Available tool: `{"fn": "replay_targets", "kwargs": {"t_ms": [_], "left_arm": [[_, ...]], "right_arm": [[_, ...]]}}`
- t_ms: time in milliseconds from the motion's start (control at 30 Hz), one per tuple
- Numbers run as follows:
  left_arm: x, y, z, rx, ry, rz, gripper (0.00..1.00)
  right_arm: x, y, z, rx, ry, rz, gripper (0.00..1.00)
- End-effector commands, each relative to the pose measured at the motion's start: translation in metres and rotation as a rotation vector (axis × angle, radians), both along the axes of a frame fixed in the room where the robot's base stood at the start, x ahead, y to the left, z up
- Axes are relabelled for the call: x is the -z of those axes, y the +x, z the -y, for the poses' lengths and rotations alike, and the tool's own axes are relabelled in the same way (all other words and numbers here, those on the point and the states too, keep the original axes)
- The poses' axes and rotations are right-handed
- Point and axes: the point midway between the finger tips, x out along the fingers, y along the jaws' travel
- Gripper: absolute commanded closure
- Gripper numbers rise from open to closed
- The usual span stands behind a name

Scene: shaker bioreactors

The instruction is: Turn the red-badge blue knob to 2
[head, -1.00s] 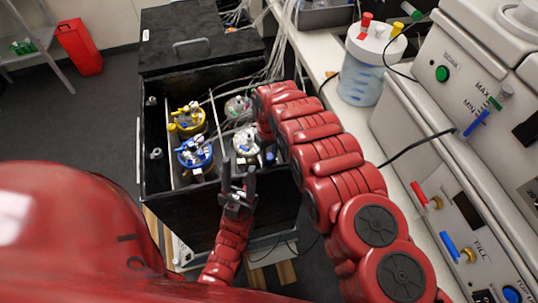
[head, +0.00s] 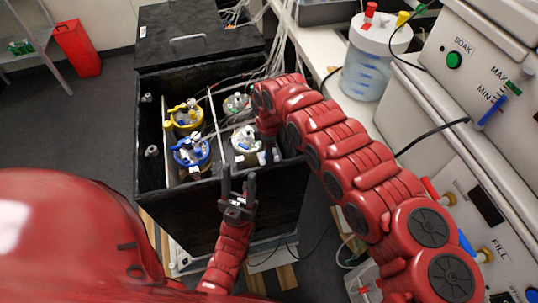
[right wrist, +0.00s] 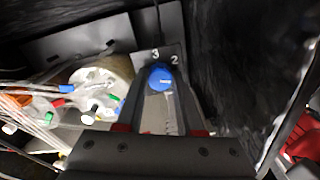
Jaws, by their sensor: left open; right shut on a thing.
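The blue knob (right wrist: 160,76) sits on a grey plate (right wrist: 146,58) inside the black box, with the figures 3 and 2 printed behind it. A pale mark shows on its top. My right gripper (right wrist: 160,88) is shut on the knob, one finger on each side. I cannot make out a red badge on it. In the head view my right gripper (head: 268,150) is at the box's right side, mostly hidden by its own arm, and the knob cannot be made out there. My left gripper (head: 238,192) is open and empty, at the box's front wall.
The black box (head: 190,95) holds several capped vessels with yellow, blue and white tops, with tubes running among them. A vessel (right wrist: 100,80) stands just left of the knob; the dark box wall is on the right. A bench with a clear jar (head: 372,65) and control panels stands right.

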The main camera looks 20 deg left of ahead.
Motion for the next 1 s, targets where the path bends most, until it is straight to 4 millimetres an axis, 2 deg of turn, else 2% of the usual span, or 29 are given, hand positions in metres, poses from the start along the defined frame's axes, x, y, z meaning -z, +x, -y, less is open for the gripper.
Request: {"fn": "replay_targets", "kwargs": {"t_ms": [33, 500, 800, 1000], "left_arm": [[0.009, 0.0, 0.0, 0.0, 0.0, 0.0, 0.5], [0.05, 0.0, 0.0, 0.0, 0.0, 0.0, 0.5], [0.067, 0.0, 0.0, 0.0, 0.0, 0.0, 0.5], [0.073, 0.0, 0.0, 0.0, 0.0, 0.0, 0.5]], "right_arm": [[0.004, 0.002, 0.0, -0.04, 0.003, 0.003, 1.0], [0.004, 0.001, 0.0, -0.478, 0.002, 0.004, 1.0], [0.002, 0.0, 0.0, -0.692, -0.001, 0.001, 1.0], [0.001, 0.001, 0.0, -0.775, -0.001, 0.003, 1.0]]}}
